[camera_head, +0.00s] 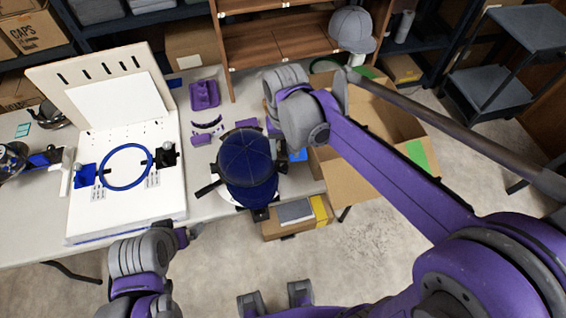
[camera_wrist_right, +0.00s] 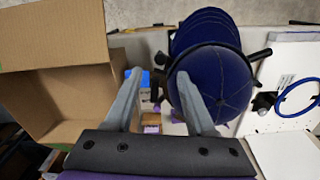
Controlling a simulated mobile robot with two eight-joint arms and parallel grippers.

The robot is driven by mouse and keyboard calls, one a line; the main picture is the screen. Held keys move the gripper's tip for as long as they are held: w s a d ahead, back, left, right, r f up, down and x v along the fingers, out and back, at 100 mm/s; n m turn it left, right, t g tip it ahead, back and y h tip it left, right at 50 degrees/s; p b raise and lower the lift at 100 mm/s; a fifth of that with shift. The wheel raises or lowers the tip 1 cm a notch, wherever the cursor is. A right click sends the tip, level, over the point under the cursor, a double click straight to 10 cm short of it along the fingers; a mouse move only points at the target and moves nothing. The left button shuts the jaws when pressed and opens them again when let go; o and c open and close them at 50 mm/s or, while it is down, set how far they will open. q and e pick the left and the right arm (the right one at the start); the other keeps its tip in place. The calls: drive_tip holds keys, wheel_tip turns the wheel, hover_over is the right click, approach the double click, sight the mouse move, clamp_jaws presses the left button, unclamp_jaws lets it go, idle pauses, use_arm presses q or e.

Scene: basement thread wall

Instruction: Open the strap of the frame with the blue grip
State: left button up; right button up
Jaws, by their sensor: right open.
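A navy cap (camera_head: 247,165) sits crown up at the table's front edge, with black bars or handles around it. It also shows in the right wrist view (camera_wrist_right: 215,80). I cannot clearly make out a strap or its buckle. A bright blue piece (camera_head: 297,155) shows just right of the cap; I cannot tell if it is a grip. My right gripper (camera_wrist_right: 158,75) is open and empty beside the cap, one finger overlapping the cap in its wrist view. My left gripper (camera_head: 187,233) is low, in front of the white board; its fingers are unclear.
A white board (camera_head: 122,205) carries a blue hoop (camera_head: 127,188), a blue clamp (camera_head: 84,178) and a black clamp (camera_head: 167,157). Purple parts (camera_head: 204,94) lie behind the cap. An open cardboard box (camera_head: 350,180) stands right of the table, beneath my right arm.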

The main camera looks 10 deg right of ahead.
sight(285, 167)
wheel_tip(285, 167, down, 7)
drive_tip(key=shift+f, duration=0.1)
idle(0.3)
clamp_jaws()
idle(1.3)
